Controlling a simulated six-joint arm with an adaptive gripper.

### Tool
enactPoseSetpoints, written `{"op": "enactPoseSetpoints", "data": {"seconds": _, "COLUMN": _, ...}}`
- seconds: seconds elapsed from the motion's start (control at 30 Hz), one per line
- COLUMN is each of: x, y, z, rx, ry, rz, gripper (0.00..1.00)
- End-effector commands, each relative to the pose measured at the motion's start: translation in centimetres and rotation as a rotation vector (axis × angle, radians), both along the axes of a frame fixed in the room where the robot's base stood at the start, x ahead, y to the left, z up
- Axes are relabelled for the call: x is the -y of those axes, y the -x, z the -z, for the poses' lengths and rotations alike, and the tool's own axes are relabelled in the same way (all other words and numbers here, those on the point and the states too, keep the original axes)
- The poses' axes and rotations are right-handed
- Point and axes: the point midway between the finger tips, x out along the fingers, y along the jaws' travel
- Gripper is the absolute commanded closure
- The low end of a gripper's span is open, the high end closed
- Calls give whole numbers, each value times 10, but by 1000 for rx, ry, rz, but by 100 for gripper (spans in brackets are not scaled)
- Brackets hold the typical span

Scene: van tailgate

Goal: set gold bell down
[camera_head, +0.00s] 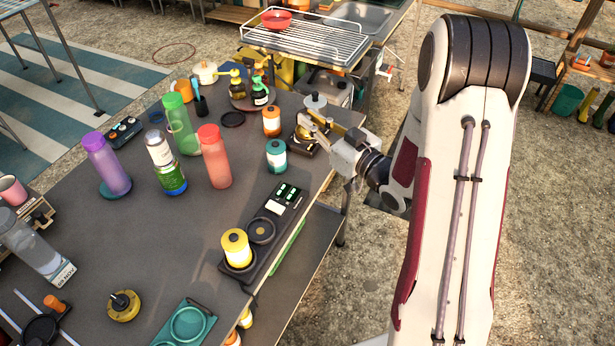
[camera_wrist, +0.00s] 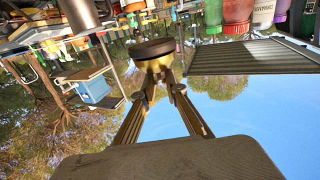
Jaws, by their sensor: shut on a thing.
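The gold bell (camera_head: 303,132) is at the far right part of the dark table, in the jaws of my gripper (camera_head: 313,124). In the wrist view my gripper (camera_wrist: 162,82) is shut on the bell (camera_wrist: 153,50), whose dark round underside shows beyond the fingertips. In the head view the gripper hides part of the bell. A black device lies beneath or just behind it; I cannot tell whether the bell touches it. A second brass, round piece with a black knob (camera_head: 123,305) stands at the table's near left.
Near the gripper stand an orange-capped jar (camera_head: 271,122), a teal jar (camera_head: 276,156) and a grey-lidded container (camera_head: 315,102). A black double-round tray (camera_head: 262,232) holds a yellow jar (camera_head: 236,248). Tall bottles, including a red one (camera_head: 214,157), crowd the middle left. The table's centre front is clear.

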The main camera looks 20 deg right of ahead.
Motion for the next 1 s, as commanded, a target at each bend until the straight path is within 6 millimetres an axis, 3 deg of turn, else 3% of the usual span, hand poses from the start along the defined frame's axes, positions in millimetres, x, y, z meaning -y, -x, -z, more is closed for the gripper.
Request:
{"op": "enactPoseSetpoints", "data": {"seconds": 0.5, "x": 0, "y": 0, "z": 46, "rx": 0, "ry": -1, "rz": 0, "gripper": 100}}
{"op": "enactPoseSetpoints", "data": {"seconds": 1.0, "x": 0, "y": 0, "z": 50, "rx": 1, "ry": 0, "rz": -1, "gripper": 100}}
